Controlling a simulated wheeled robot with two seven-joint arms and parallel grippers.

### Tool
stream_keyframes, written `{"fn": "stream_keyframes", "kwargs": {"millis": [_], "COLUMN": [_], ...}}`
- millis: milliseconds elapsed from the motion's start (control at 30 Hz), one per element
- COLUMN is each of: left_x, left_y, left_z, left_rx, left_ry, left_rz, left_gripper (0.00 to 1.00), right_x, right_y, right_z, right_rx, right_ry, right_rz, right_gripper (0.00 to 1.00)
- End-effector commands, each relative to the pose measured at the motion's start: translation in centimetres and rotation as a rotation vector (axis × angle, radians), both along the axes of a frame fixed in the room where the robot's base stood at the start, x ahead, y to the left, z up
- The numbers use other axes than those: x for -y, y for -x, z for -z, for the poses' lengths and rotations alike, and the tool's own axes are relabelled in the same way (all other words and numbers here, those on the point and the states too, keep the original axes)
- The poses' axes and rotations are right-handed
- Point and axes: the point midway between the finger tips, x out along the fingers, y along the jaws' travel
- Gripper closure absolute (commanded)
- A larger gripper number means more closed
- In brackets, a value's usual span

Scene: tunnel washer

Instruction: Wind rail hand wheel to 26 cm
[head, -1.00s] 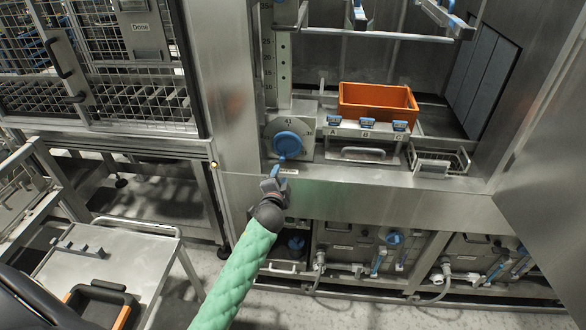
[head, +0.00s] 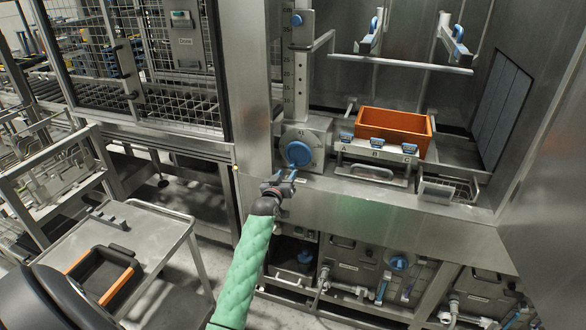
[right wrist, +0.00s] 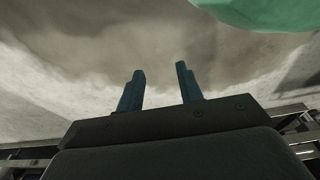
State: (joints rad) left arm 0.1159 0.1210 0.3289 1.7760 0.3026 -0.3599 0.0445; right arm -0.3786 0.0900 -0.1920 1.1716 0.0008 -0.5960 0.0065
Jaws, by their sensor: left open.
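The blue hand wheel (head: 298,154) sits on a grey round dial plate on the machine's front, at the foot of a vertical number scale (head: 288,85). A blue knob (head: 297,19) shows high on that scale. A horizontal metal rail (head: 400,62) crosses the opening to the right.
An orange crate (head: 393,132) stands in the opening behind a lettered ledge, right of the wheel. A wire basket (head: 448,190) is further right. A mesh door (head: 150,65) stands at the left. A metal cart (head: 150,235) is at the lower left.

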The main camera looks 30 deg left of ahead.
Motion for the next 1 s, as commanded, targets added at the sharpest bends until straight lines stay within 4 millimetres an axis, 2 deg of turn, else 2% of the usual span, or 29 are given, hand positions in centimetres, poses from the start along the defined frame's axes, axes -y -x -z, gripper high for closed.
{"fn": "stream_keyframes", "kwargs": {"millis": [100,400,567,833,1000], "left_x": [-0.4,-1.1,-1.3,-1.3,-1.3], "left_y": [-1.6,-4.8,-5.6,-5.7,-5.6], "left_z": [-0.4,-0.2,0.0,0.1,0.0], "left_rx": [-0.001,-0.002,-0.003,-0.003,-0.003], "left_ry": [-0.001,-0.003,-0.002,-0.003,-0.003], "left_rz": [0.000,0.000,0.000,0.000,0.000], "left_gripper": [0.59,0.59,0.59,0.59,0.92], "right_x": [0.6,1.6,1.8,1.8,1.9], "right_y": [0.6,3.0,3.6,3.7,3.7], "right_z": [0.7,2.2,2.6,2.7,2.7], "right_rx": [0.007,0.007,0.003,0.001,0.001], "right_ry": [0.004,0.009,0.010,0.012,0.012], "right_rz": [-0.003,-0.007,-0.008,-0.008,-0.007], "right_gripper": [0.64,0.64,0.64,0.64,0.64]}}
